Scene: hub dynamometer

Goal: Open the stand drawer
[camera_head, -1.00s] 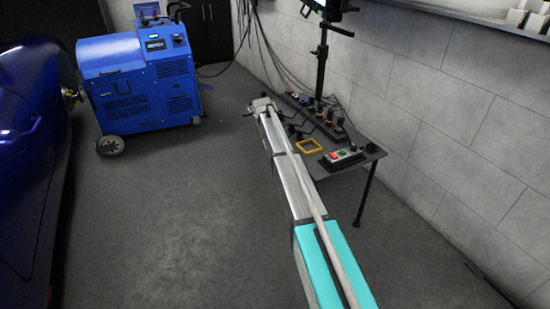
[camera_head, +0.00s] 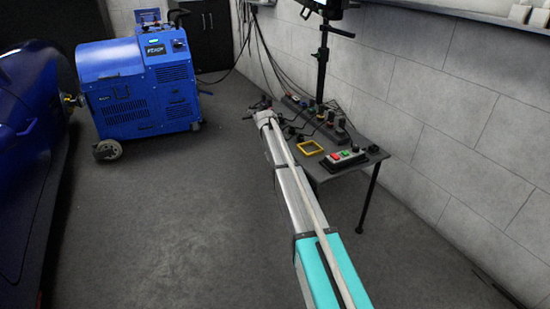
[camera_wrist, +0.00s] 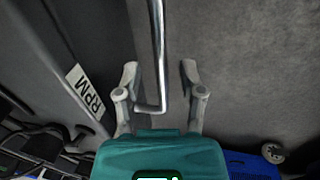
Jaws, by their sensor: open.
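The stand (camera_head: 350,174) is the dark table against the wall in the head view; its drawer front is hidden there by my arm. In the wrist view, a shiny metal bar handle (camera_wrist: 158,45) runs down from the top edge and bends at its lower end. A grey panel with a white "RPM" label (camera_wrist: 85,90) lies to its left, likely the drawer. My gripper (camera_wrist: 159,68) is open, with one finger on each side of the bar in the picture. I see gaps on both sides; the depth between is unclear.
A blue wheeled machine (camera_head: 140,85) stands at the left back beside a dark blue car (camera_head: 25,150). Control boxes, a yellow frame (camera_head: 309,148), a monitor pole (camera_head: 322,65) and cables are at the stand. The floor (camera_head: 170,220) between car and stand is clear.

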